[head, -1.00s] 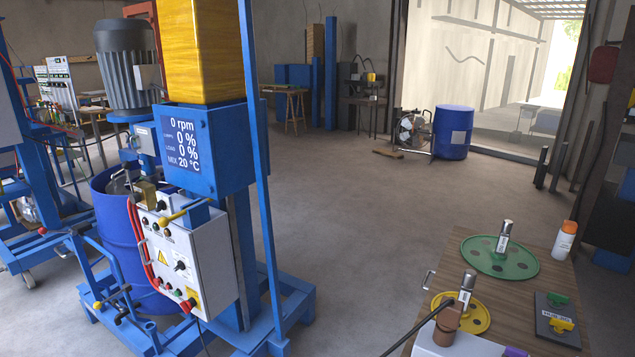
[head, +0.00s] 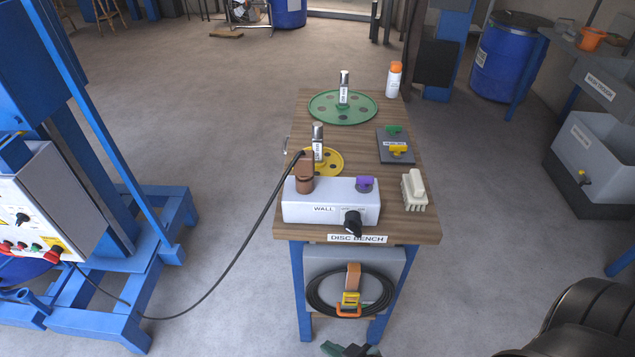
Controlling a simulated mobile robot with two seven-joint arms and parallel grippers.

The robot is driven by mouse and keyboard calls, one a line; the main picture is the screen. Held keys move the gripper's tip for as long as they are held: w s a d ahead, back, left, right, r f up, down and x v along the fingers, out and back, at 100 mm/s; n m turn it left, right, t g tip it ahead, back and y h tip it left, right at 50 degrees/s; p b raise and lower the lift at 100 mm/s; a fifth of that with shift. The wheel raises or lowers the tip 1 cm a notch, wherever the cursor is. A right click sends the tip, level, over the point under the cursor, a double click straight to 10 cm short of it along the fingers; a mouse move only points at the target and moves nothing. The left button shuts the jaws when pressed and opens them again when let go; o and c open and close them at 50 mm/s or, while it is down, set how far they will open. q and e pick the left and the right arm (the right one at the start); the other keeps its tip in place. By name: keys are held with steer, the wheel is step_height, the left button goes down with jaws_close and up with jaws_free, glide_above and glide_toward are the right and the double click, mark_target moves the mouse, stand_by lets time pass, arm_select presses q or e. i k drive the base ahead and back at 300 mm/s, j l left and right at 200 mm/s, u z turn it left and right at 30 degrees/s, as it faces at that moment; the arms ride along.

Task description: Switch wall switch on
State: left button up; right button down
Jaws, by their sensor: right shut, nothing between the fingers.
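The wall switch is a black rotary knob (head: 352,222) on the front of a white box labelled WALL (head: 300,212). The box stands at the near edge of the wooden disc bench (head: 425,228). The knob's handle points down and slightly right; its small markings are too small to read. A brown plug (head: 304,178) with a black cable stands in the box's top left, and a purple cap (head: 365,184) is at its top right. My right gripper (head: 346,349) shows only partly at the bottom edge, below the box and apart from the knob, shut and empty. My left gripper is not in view.
A yellow disc (head: 329,165), a green disc (head: 325,108), a spray bottle (head: 394,80) and a pale brush-like block (head: 413,188) are on the bench. A black cable (head: 240,250) hangs across to the blue mixer (head: 100,290). A coiled cable (head: 325,292) hangs below the benchtop.

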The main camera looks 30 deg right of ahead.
mark_target(353, 225)
steer(key=l+z, duration=0.1)
steer(key=z, duration=0.6)
steer(key=l+z, duration=0.1)
steer(key=z, duration=0.25)
steer(key=i, duration=0.05)
